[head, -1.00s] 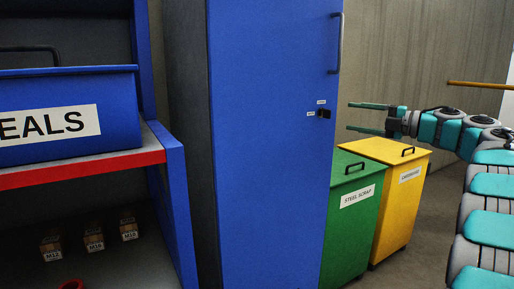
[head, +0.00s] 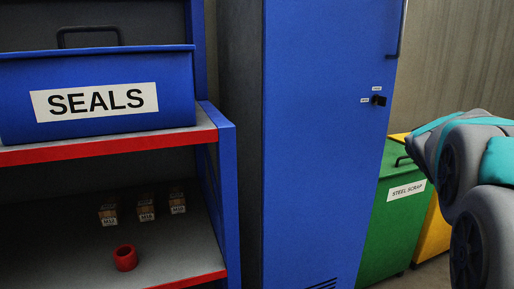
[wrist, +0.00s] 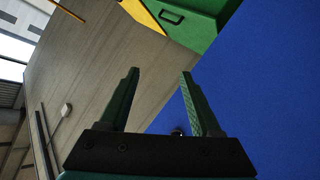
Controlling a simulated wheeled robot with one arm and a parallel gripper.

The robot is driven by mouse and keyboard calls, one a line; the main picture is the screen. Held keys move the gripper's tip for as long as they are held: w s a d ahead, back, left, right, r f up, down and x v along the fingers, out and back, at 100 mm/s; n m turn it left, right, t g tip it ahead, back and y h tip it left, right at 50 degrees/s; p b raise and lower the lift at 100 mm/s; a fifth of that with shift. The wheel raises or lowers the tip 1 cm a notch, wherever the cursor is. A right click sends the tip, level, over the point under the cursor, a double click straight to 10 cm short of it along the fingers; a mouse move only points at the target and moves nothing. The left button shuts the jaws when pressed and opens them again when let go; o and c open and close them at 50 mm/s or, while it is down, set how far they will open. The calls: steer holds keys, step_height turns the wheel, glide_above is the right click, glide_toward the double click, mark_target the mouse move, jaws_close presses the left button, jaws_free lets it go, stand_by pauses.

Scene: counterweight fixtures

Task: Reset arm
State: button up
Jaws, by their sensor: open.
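My gripper (wrist: 160,90) shows in the wrist view with its two green fingers spread apart. Nothing is between the fingers. Behind them are the grey wall and the blue cabinet. In the head view my arm fills the right edge, and the gripper itself is not visible there.
A tall blue cabinet (head: 320,140) with a handle stands in the middle, its door shut. A green steel scrap bin (head: 395,225) and a yellow bin (head: 432,235) stand right of it. At left, a shelf (head: 110,148) holds a blue SEALS bin (head: 180,95); several small boxes and a red ring (head: 125,258) lie below.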

steer(key=s+a+f+m+g+y, duration=0.15)
steer(key=s+a+f+g, duration=0.25)
steer(key=s+a+f, duration=0.45)
steer(key=s+a+f+g+y, duration=0.25)
steer(key=s+a+f, duration=0.25)
steer(key=s+f, duration=0.55)
steer(key=s+a+f+g+y, duration=0.1)
steer(key=s+a+f+g, duration=0.1)
steer(key=s, duration=0.5)
steer(key=s+a+f+g+y, duration=0.1)
steer(key=s+a+f+g, duration=0.2)
steer(key=s+a, duration=0.3)
steer(key=s+a+f+g+y, duration=0.1)
steer(key=s+a+f, duration=0.3)
steer(key=s, duration=0.5)
steer(key=shift+a+f+n+g, duration=0.35)
steer(key=shift+f+n+g, duration=0.15)
steer(key=shift+g, duration=0.35)
steer(key=shift+s, duration=0.1)
